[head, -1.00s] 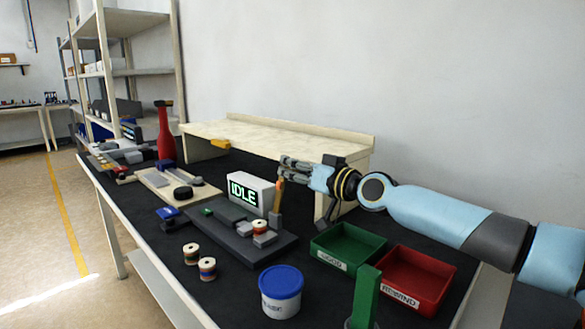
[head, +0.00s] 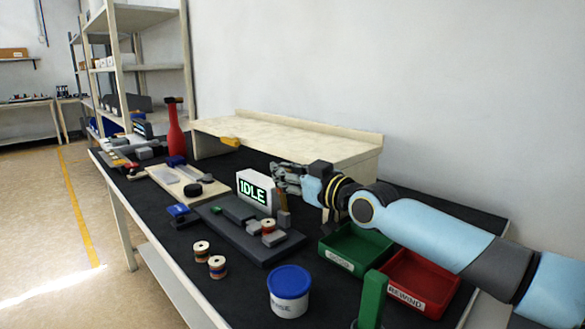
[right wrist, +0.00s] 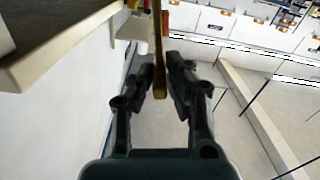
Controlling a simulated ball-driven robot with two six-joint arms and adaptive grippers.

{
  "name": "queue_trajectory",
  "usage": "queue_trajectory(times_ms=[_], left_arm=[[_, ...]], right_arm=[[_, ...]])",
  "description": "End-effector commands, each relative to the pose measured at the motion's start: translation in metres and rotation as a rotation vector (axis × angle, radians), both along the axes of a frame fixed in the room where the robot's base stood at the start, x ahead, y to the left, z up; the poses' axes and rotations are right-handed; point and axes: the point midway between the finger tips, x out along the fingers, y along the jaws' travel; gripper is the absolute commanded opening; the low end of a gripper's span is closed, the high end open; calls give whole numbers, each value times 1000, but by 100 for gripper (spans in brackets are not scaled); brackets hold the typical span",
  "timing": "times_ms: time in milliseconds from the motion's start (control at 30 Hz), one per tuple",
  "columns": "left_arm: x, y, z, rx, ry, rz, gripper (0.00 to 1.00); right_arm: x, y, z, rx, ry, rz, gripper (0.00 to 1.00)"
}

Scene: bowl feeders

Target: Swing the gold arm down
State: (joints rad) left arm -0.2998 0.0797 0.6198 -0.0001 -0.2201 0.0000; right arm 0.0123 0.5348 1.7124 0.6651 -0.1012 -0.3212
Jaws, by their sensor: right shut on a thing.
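My left gripper is not in view.
A green tray (head: 350,262) and a red REWIND tray (head: 430,303) sit below my right forearm. A white tub with a blue lid (head: 289,283), two spools (head: 210,258) and a green post (head: 371,300) stand in front. A cream raised shelf (head: 290,135) lies behind.

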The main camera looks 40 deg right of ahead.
Motion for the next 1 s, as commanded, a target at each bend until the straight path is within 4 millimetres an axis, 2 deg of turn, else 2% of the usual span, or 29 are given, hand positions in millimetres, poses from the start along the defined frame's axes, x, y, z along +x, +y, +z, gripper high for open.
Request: queue_trajectory(times_ms=[333,833,867,1000], left_arm=[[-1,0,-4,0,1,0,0],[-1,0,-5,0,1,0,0],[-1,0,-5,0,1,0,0],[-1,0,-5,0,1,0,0]], right_arm=[[-1,15,-5,-140,-12,0,0],[-2,17,-6,-163,-13,0,0],[-2,17,-6,-163,-13,0,14],[-2,17,-6,-163,-13,0,33]])
